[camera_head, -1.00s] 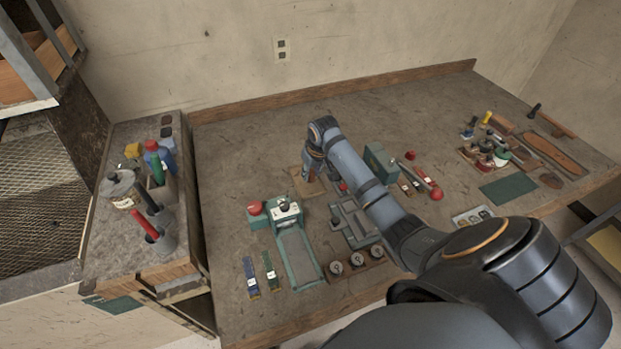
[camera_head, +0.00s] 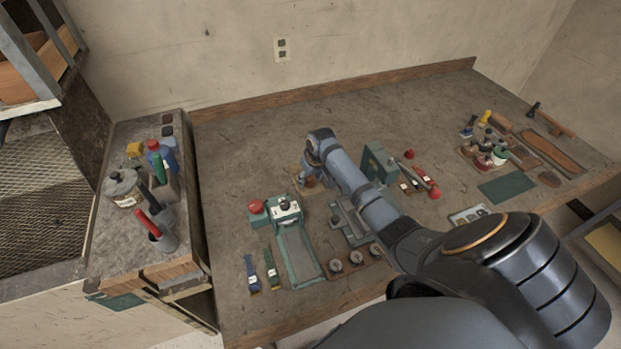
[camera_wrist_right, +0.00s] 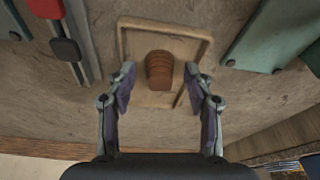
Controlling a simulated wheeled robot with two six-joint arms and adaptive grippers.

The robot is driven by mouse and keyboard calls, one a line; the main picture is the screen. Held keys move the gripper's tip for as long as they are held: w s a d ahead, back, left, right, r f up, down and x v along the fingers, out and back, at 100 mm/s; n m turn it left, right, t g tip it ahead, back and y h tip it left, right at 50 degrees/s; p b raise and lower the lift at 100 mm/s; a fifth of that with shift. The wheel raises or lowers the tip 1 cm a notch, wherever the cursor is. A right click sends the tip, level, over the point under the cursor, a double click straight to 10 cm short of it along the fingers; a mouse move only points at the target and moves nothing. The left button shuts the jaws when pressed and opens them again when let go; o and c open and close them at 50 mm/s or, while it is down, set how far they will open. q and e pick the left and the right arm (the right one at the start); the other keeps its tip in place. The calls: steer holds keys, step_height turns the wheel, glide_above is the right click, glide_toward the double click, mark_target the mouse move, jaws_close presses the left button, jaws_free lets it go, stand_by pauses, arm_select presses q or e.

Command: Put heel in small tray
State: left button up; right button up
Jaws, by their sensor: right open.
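The small tray shows in the right wrist view as a shallow wooden tray with a raised rim (camera_wrist_right: 172,29); in the head view its left part (camera_head: 297,182) shows beside my gripper. The heel (camera_wrist_right: 159,70), a brown stacked block, lies inside the tray near its middle in the right wrist view. My right gripper (camera_wrist_right: 162,80) is open, one finger on each side of the heel with gaps between. In the head view the right gripper (camera_head: 311,181) is over the tray and partly hidden by its own wrist. My left gripper is out of view.
The bench behind the tray is clear.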

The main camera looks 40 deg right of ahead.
steer(key=b+v, duration=0.1)
steer(key=v, duration=1.1)
steer(key=shift+r, duration=0.2)
